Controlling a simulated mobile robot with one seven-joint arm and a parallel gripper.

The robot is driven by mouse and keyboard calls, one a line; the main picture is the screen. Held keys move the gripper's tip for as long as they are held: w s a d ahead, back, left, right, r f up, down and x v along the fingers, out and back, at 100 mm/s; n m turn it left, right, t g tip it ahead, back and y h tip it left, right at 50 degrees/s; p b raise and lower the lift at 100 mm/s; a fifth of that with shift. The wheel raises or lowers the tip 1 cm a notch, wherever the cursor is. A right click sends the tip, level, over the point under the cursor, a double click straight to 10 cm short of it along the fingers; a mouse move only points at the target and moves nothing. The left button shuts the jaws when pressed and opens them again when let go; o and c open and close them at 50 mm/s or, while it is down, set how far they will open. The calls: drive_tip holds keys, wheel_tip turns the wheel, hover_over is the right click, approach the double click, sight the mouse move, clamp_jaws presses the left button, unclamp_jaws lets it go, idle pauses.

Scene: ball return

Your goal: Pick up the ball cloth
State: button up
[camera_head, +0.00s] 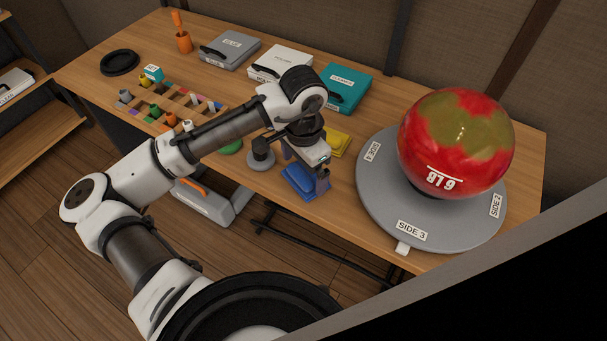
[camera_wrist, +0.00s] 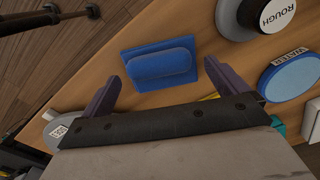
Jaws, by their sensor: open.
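A flat blue cloth-like piece (camera_wrist: 160,62) with a rounded raised ridge lies on the workbench, near its front edge. It also shows in the head view (camera_head: 297,184), partly hidden by my gripper. A similar yellow piece (camera_head: 338,143) lies behind it; no label tells which is the ball cloth. My gripper (camera_wrist: 162,75) is open and empty. In the wrist view its two fingers are spread, with the blue piece beyond and between the tips. In the head view my gripper (camera_head: 308,170) is over the blue piece; contact cannot be told.
A red and green ball (camera_head: 456,143) sits on a grey turntable (camera_head: 385,205) at right. Grey, white and teal cases (camera_head: 347,88) stand at the back.

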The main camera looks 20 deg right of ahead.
drive_tip(key=shift+f, duration=0.4)
drive_tip(key=shift+c, duration=0.5)
drive_tip(key=c, duration=1)
drive_tip(key=shift+c, duration=0.2)
wheel_tip(320, 180, up, 20)
